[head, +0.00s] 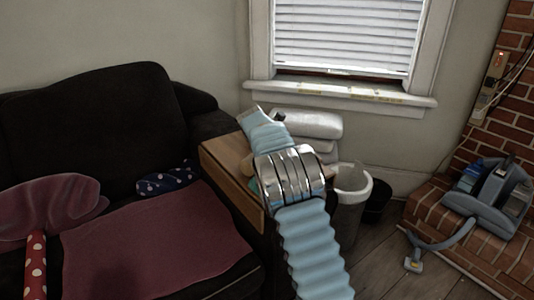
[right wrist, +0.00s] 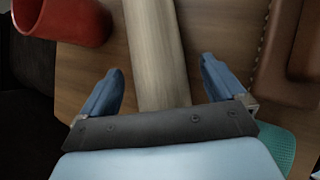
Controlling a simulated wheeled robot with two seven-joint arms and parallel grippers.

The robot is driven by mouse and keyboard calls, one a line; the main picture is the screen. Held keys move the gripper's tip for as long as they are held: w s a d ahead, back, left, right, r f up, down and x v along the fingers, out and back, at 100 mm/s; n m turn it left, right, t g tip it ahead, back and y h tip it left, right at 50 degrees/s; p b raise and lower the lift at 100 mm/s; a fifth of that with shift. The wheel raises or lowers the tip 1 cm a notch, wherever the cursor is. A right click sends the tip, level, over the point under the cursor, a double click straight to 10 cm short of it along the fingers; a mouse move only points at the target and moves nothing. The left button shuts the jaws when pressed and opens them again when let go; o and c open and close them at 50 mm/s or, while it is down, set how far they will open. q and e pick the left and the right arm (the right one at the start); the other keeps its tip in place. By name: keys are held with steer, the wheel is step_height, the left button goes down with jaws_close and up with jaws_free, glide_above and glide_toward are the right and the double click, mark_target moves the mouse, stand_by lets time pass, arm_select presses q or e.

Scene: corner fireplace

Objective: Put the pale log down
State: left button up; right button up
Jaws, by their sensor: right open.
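The pale log (right wrist: 152,40) lies on the wooden table top in the right wrist view, running from the top edge down between my fingers. My right gripper (right wrist: 161,67) is open, with one blue finger on each side of the log and a visible gap on both sides. The near end of the log is hidden behind the gripper body. In the head view my right arm reaches over the small wooden table (head: 222,165) beside the sofa, and its hand and arm hide the log. My left gripper is not in view.
A red container (right wrist: 65,18) stands left of the log, a brown leather-like object (right wrist: 298,45) lies right, and a teal textured item (right wrist: 278,150) lower right. A dark sofa (head: 90,115), a pale bin (head: 352,185) and a brick hearth (head: 450,225) surround the table.

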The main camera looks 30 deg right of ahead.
steer(key=shift+r, duration=0.1)
steer(key=c, duration=1.6)
